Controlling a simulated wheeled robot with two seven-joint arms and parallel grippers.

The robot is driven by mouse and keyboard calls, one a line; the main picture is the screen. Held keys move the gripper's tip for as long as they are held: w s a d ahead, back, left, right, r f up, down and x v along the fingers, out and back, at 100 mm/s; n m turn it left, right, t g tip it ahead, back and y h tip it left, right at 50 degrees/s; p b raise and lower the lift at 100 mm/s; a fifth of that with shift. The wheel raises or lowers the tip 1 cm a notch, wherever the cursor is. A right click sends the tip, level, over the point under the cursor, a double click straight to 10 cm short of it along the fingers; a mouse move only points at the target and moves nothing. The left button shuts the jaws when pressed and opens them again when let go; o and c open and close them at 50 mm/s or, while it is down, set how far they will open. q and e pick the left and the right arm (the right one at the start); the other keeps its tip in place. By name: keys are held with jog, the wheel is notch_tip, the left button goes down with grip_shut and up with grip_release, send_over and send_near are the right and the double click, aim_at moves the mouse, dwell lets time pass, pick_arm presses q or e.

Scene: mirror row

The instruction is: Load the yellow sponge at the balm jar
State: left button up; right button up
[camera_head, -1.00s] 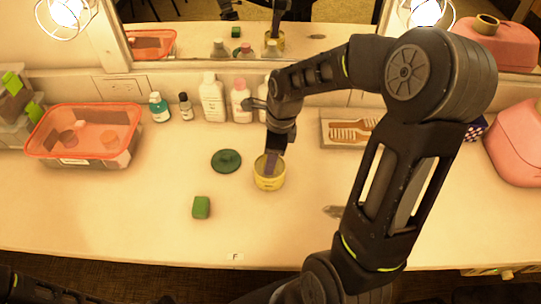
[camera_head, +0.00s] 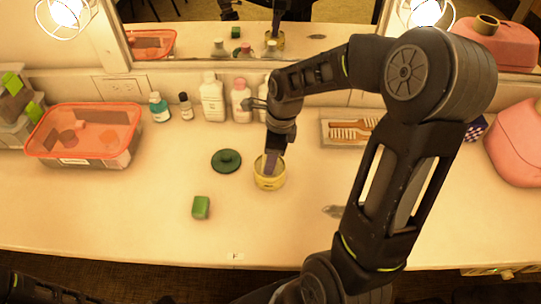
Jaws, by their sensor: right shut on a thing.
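The balm jar (camera_head: 269,183) is a yellow open jar standing upright near the middle of the counter. Its dark green lid (camera_head: 227,161) lies apart at its left. My right gripper (camera_head: 272,152) points down over the jar and is shut on a purplish block-shaped sponge (camera_head: 271,163). The sponge's lower end is at the jar's mouth; how deep it reaches is hidden by the jar wall. No clearly yellow sponge shows. A green block (camera_head: 201,207) lies on the counter in front and to the left. My left gripper is not visible.
An orange-rimmed bin (camera_head: 131,158) stands at the left. Several bottles (camera_head: 212,97) line the mirror behind the jar. A tray (camera_head: 330,141) with brushes is at the right, partly behind my right arm. The front left counter is largely clear.

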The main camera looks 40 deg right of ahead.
jog(key=shift+s, duration=0.1)
notch_tip(320, 180, up, 7)
jog(key=p, duration=0.5)
jog(key=shift+p, duration=0.35)
dwell(0.6)
